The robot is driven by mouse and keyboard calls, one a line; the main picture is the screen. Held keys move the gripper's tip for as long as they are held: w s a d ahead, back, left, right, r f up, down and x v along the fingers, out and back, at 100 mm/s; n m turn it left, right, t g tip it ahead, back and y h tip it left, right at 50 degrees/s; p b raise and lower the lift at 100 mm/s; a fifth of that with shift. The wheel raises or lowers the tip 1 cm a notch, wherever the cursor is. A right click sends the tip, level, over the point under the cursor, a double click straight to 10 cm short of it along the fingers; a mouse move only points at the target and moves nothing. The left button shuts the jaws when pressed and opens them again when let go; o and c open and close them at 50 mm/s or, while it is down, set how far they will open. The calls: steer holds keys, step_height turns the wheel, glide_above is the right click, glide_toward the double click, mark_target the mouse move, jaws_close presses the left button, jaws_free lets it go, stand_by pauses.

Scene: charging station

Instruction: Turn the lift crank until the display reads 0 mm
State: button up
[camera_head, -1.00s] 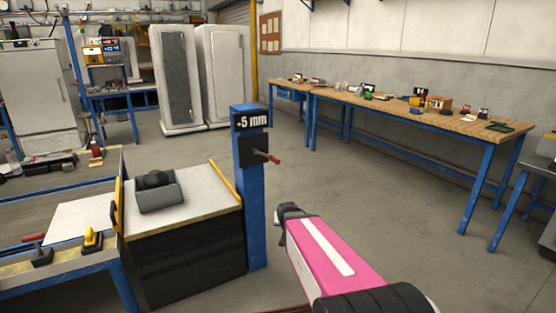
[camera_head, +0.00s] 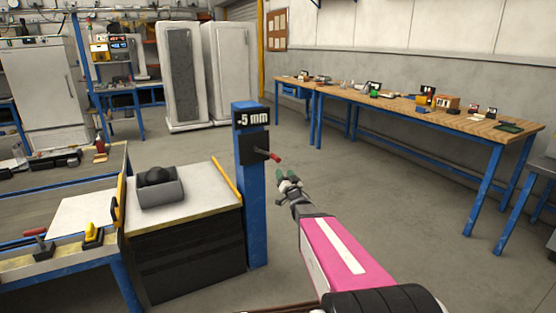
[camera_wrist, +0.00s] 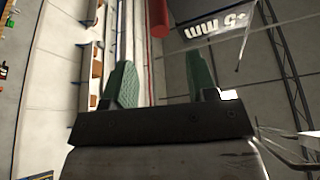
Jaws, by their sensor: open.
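The lift display (camera_head: 251,117) tops a blue post (camera_head: 253,210) and seems to read -5 mm; its sign is small. It also shows upside down in the wrist view (camera_wrist: 216,26). The crank, with a red handle (camera_head: 275,157), sticks out from a dark plate just below the display, pointing right. In the wrist view the red handle (camera_wrist: 158,18) is at the top, beyond the fingertips. My gripper (camera_head: 289,181) is open and empty, its green-padded fingers below and right of the handle, apart from it.
A workbench (camera_head: 205,213) with a grey bin (camera_head: 160,190) stands left of the post. A long wooden-topped table (camera_head: 400,108) with several small items runs along the back wall at right. The floor between the post and that table is clear.

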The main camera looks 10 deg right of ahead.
mark_target(277, 157)
steer(key=x, duration=1)
steer(key=shift+w, duration=0.3)
jaws_close()
steer(key=shift+s+a+f+m+h, duration=0.1)
steer(key=shift+a+f+m+h, duration=0.1)
steer(key=shift+f+m+h, duration=0.35)
steer(key=shift+s+a+f+m+h, duration=0.1)
steer(key=shift+a+m+h, duration=0.15)
steer(key=shift+m, duration=0.6)
steer(key=shift+a+f+m, duration=0.25)
steer(key=shift+f+m, duration=0.15)
steer(key=shift+f, duration=0.05)
